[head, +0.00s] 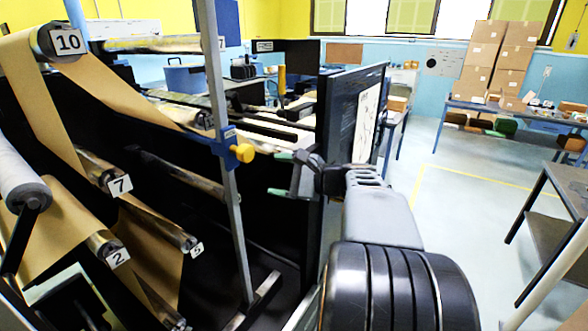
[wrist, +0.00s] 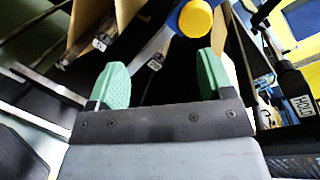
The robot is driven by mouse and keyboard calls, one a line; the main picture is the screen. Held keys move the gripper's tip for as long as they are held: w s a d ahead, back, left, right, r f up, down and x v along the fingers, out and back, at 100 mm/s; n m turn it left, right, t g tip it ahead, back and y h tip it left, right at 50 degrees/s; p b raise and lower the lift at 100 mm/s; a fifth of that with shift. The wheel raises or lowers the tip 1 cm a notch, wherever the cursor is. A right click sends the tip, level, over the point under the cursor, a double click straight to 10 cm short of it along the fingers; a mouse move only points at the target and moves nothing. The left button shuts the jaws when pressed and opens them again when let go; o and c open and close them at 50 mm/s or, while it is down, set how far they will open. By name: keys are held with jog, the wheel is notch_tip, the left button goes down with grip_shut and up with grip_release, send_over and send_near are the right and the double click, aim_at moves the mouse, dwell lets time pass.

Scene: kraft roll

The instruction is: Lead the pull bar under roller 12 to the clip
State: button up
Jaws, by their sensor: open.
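My gripper (wrist: 162,62) is open and empty, its two green fingers spread apart in the wrist view. In the head view it is small and partly hidden by my arm, to the right of the grey upright post (head: 228,190). A blue fitting with a yellow knob (head: 243,153) sits on that post; in the wrist view the yellow knob (wrist: 195,18) shows beyond the fingers, near the top. Brown kraft paper (head: 120,87) runs over rollers tagged 10, 7 and 2. I cannot make out a roller tagged 12, the pull bar or the clip for certain.
A dark panel (head: 350,115) stands right behind my gripper. Stacked cartons (head: 490,60) stand on a blue bench at the back right. The floor (head: 455,215) right of my arm is clear.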

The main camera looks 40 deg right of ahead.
aim_at(250, 154)
jog(key=shift+m+t+h, duration=0.3)
jog(key=shift+m+t, duration=0.5)
jog(key=shift+t, duration=0.1)
jog(key=w+a, duration=0.1)
jog(key=w, duration=0.3)
jog(key=w+a+r+p, duration=0.1)
jog(key=w, duration=0.3)
jog(key=w+a+p, duration=0.1)
jog(key=w, duration=0.3)
jog(key=shift+w+a+r, duration=0.1)
jog(key=shift+r, duration=0.3)
